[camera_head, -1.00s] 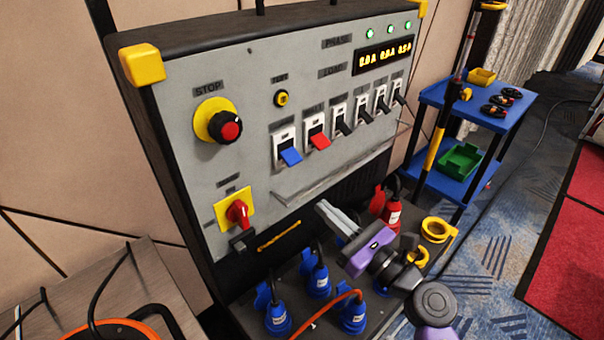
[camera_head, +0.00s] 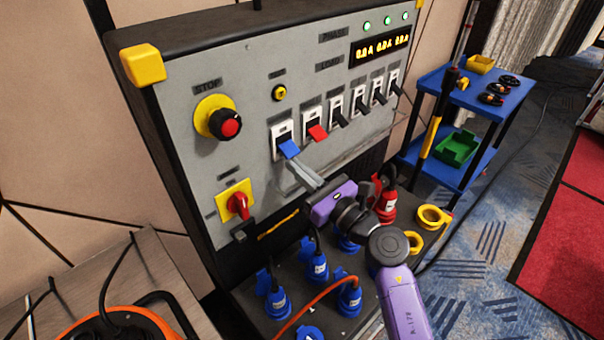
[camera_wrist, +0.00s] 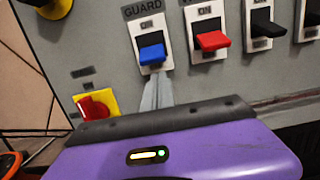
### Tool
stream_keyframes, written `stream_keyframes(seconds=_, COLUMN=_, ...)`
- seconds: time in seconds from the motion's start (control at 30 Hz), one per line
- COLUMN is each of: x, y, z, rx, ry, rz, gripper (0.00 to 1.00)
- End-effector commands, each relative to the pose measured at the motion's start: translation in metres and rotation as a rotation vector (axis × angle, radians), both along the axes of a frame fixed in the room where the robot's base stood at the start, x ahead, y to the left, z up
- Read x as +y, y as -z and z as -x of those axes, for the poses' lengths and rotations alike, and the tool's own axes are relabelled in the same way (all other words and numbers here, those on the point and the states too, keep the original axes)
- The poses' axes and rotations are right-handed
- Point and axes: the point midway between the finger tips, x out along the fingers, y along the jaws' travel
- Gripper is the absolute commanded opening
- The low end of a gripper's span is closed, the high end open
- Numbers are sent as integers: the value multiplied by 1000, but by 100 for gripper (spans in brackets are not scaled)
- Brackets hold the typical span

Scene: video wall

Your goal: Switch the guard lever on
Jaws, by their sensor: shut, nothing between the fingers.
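The guard lever is a blue flap in a white switch frame (camera_head: 289,148) on the grey panel, left-most in the row. In the wrist view the blue lever (camera_wrist: 152,52) sits under the GUARD label, with ON printed above it. It sticks outward and down. My gripper (camera_head: 289,164) is shut and empty, its grey fingers pointing up-left at the panel just below the blue lever. In the wrist view the closed fingertips (camera_wrist: 154,78) are just under the lever; I cannot tell whether they touch it.
A red lever (camera_head: 318,132) is right of the blue one, then several black levers (camera_head: 340,116). A red rotary switch (camera_head: 238,205) and a stop knob (camera_head: 225,124) are on the left. Blue plugs (camera_head: 317,266) and a red plug (camera_head: 386,205) stand below. A blue cart (camera_head: 470,98) stands right.

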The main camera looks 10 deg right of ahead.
Motion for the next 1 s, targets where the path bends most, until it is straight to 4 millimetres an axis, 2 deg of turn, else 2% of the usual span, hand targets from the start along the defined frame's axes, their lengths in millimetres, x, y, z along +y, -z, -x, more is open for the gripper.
stream_keyframes(seconds=0.03, x=-1, y=-7, z=2, rx=0, ry=0, rz=0, gripper=0)
stream_keyframes(seconds=0.13, x=-3, y=-12, z=5, rx=0, ry=-1, rz=0, gripper=0)
stream_keyframes(seconds=1.0, x=-5, y=-16, z=8, rx=0, ry=0, rz=0, gripper=0)
